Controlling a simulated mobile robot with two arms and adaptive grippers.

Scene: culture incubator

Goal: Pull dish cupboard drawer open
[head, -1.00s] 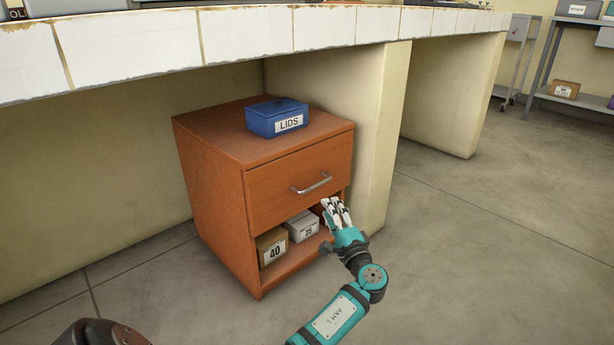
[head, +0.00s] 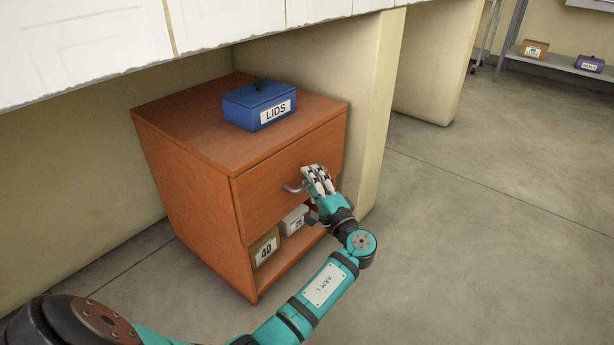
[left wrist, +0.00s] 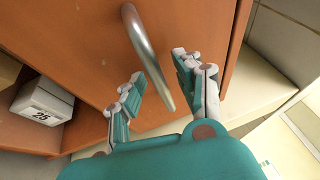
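The dish cupboard (head: 190,190) is an orange-brown wooden cabinet under the bench, with one drawer (head: 262,185) above an open shelf. The drawer front looks flush with the cabinet. Its curved metal handle (head: 292,188) shows at the left of my left gripper (head: 318,178), which hides the rest of it. In the left wrist view the handle (left wrist: 147,58) reaches down between the two spread fingers of my left gripper (left wrist: 158,78). The gripper is open, with a gap visible on both sides of the bar. My right gripper is not in view.
A blue LIDS box (head: 258,105) stands on the cabinet top. Boxes labelled 40 (head: 264,248) and 25 (head: 294,220) sit on the lower shelf. A bench support wall (head: 375,120) stands close at the right. The floor (head: 470,240) in front is clear.

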